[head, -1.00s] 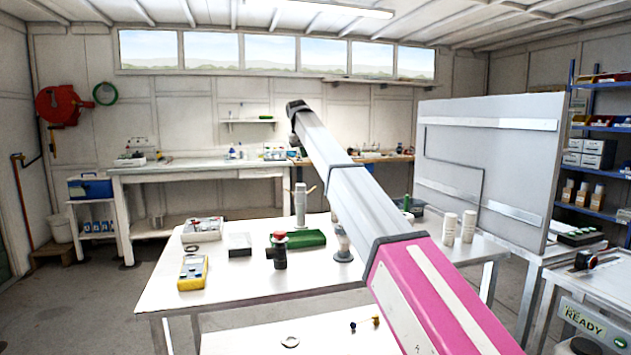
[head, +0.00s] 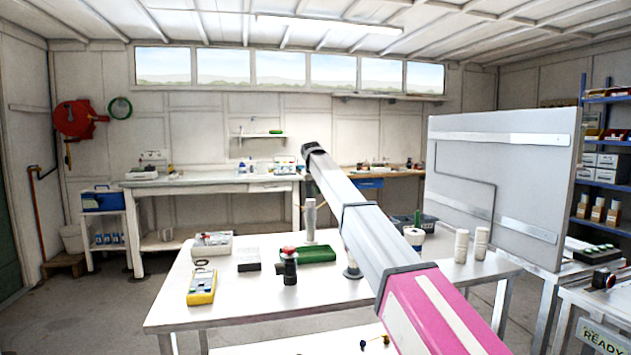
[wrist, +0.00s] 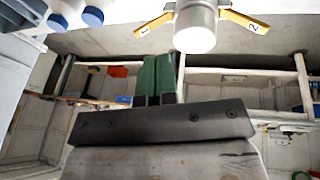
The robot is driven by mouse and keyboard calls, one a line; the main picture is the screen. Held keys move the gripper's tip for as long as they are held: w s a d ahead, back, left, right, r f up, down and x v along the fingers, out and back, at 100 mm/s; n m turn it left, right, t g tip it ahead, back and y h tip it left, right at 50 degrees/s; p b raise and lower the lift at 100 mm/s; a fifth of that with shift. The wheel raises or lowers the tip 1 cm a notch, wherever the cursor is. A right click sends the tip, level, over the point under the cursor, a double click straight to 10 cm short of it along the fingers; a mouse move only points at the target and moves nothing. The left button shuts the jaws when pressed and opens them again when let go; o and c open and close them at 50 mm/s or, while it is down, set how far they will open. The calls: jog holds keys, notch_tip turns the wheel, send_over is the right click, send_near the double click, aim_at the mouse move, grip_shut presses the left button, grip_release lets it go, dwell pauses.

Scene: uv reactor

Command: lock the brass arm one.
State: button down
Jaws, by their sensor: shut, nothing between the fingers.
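A pale upright cylinder (wrist: 196,25) is at the top of the wrist view, with its near end facing the camera. Two brass-yellow arms spread from its sides. The brass arm one (wrist: 153,24), marked 1, slopes out to the left. The brass arm two (wrist: 243,22), marked 2, slopes out to the right. My gripper (wrist: 158,60) is shut and empty, its two green fingers side by side below the cylinder in the picture. It appears apart from both arms. In the head view the cylinder (head: 310,222) stands on the white table; my gripper is not clearly visible there.
The white table (head: 215,308) also bears a yellow meter (head: 201,287), a dark red-topped fitting (head: 289,266), a green block (head: 318,255) and white bottles (head: 461,246). A grey upright panel (head: 505,180) stands at the right. Two blue-capped cylinders (wrist: 92,16) are left in the wrist view.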

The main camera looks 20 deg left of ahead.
jog(key=shift+w+d+f, duration=0.3)
jog(key=shift+d+f, duration=0.2)
jog(key=shift+f, duration=0.3)
jog(key=shift+w+d+f, duration=0.3)
jog(key=shift+d+f, duration=0.2)
jog(key=shift+f, duration=0.25)
jog(key=shift+w+d+f+g+y, duration=0.25)
jog(key=shift+d+g+y, duration=0.15)
jog(key=shift+y, duration=0.3)
notch_tip(320, 180, down, 7)
jog(key=w+d+m+g+y, duration=0.1)
jog(key=g+y, duration=0.5)
jog(key=y, duration=0.6)
jog(key=shift+w+d+f+m, duration=0.2)
jog(key=shift+d+m, duration=0.45)
jog(key=shift+m, duration=0.25)
jog(key=shift+f, duration=0.2)
jog(key=shift+s+a, duration=0.1)
jog(key=shift+a, duration=0.05)
